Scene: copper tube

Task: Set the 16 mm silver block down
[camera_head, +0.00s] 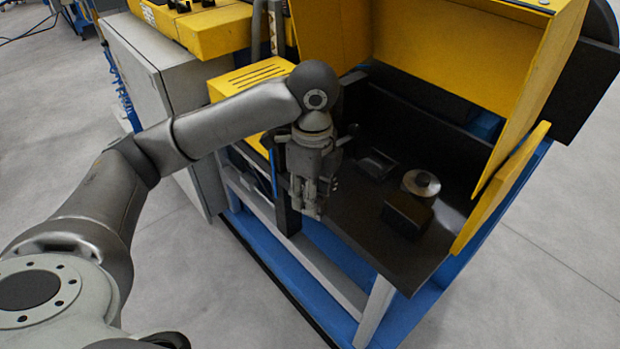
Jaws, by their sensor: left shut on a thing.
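My left gripper (308,203) points down at the front left edge of the dark machine bed. It is shut on a small silvery piece, which I take to be the 16 mm silver block. The fingers hide most of it, and its size and shape are too small to tell. I cannot tell whether it touches anything below. My right gripper is not in view.
The dark machine bed (345,222) carries a round silver-topped part (421,183), a black block (407,214) and another dark part (376,164). Yellow guards (505,120) close off the back and right. A blue and grey frame (285,250) stands below.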

